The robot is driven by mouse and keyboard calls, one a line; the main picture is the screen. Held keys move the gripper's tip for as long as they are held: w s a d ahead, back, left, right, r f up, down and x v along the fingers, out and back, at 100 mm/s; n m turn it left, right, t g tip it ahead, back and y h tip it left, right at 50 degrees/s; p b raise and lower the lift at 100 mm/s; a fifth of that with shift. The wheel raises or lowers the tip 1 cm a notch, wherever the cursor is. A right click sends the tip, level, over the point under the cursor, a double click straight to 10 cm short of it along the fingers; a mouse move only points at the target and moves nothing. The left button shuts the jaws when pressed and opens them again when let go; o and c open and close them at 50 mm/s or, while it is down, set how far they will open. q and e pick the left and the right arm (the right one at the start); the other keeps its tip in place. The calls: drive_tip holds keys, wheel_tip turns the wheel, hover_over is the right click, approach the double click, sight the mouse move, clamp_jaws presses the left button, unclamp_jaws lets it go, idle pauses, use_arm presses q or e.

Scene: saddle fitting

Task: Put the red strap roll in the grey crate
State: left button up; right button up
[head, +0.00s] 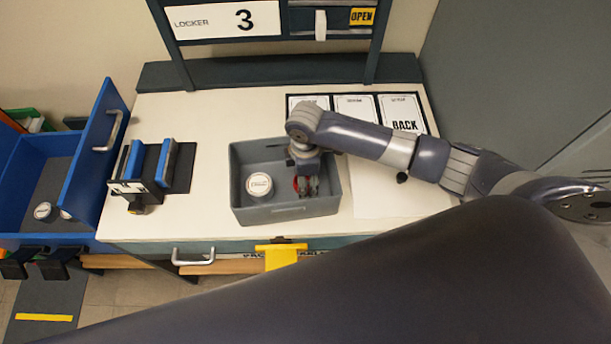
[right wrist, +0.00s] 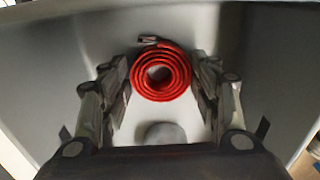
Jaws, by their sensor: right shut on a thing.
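The red strap roll (right wrist: 161,75) is a coiled red band with a dark end piece. It sits between the two fingers of my right gripper (right wrist: 161,82), which is shut on it. In the head view my right gripper (head: 306,188) reaches down inside the grey crate (head: 285,212), and only a small part of the red strap roll (head: 296,184) shows beside the fingers. I cannot tell whether the roll touches the crate floor. My left gripper is not in view.
A white round tin (head: 259,185) stands in the crate's left part. A blue-and-black holder (head: 150,168) stands left of the crate. White cards (head: 404,115) lie at the back right. A blue drawer (head: 40,165) with another round tin (head: 44,211) is at far left.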

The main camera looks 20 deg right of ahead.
drive_tip(key=shift+f, duration=0.15)
drive_tip(key=o, duration=1.1)
drive_tip(key=shift+o, duration=0.2)
wheel_tip(320, 180, up, 12)
drive_tip(key=b, duration=0.1)
drive_tip(key=shift+r, duration=0.2)
